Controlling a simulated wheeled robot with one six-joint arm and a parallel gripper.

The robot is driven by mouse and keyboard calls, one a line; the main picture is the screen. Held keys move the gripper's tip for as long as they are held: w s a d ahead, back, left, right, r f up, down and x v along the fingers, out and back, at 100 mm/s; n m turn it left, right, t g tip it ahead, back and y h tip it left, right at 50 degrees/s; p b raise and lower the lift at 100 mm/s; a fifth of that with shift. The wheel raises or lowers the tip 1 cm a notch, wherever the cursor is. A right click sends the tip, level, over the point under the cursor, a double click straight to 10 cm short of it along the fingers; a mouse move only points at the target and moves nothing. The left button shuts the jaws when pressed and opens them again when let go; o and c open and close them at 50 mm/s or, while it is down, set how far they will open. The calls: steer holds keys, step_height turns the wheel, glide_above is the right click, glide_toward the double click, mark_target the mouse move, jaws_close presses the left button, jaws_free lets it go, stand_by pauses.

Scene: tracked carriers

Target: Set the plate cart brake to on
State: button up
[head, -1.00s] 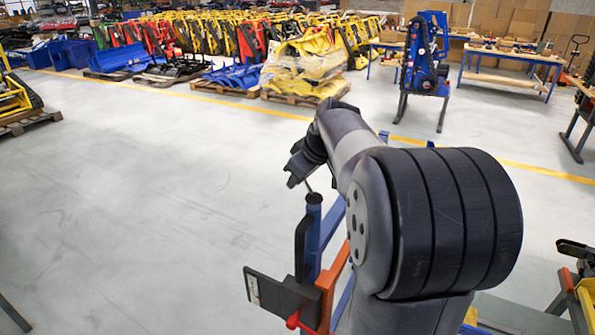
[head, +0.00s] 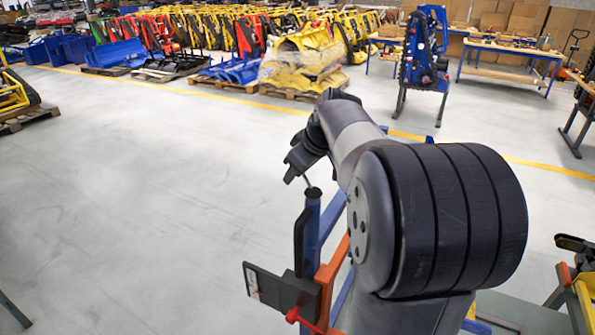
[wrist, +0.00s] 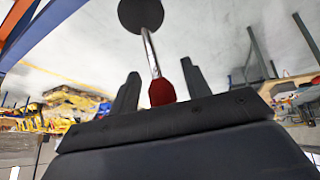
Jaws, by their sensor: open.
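The cart's blue post (head: 310,225) stands upright in the lower middle of the head view, with a black round cap on top. A thin silver lever (wrist: 151,53) rises from a black disc (wrist: 141,14) and ends in a red knob (wrist: 162,92) in the wrist view. My gripper (wrist: 160,78) is open, its two dark fingers on either side of the lever and the knob near the palm. Contact cannot be told. In the head view my gripper (head: 300,166) is just above the post, and the knob is hidden. Whether the brake is on cannot be told.
A black box (head: 268,287) and an orange bar (head: 330,280) sit low on the cart. A blue machine on a stand (head: 423,65) and a workbench (head: 510,58) stand behind. Pallets of coloured machines line the back. Grey floor at the left is clear.

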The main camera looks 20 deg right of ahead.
steer(key=b+v, duration=0.1)
steer(key=v, duration=0.9)
steer(key=shift+f, duration=0.1)
steer(key=p+x, duration=0.1)
steer(key=x, duration=0.9)
steer(key=shift+w+a+f, duration=0.1)
steer(key=shift+w+f, duration=0.05)
steer(key=shift+f, duration=0.05)
steer(key=shift+w+f, duration=0.1)
steer(key=shift+f, duration=0.05)
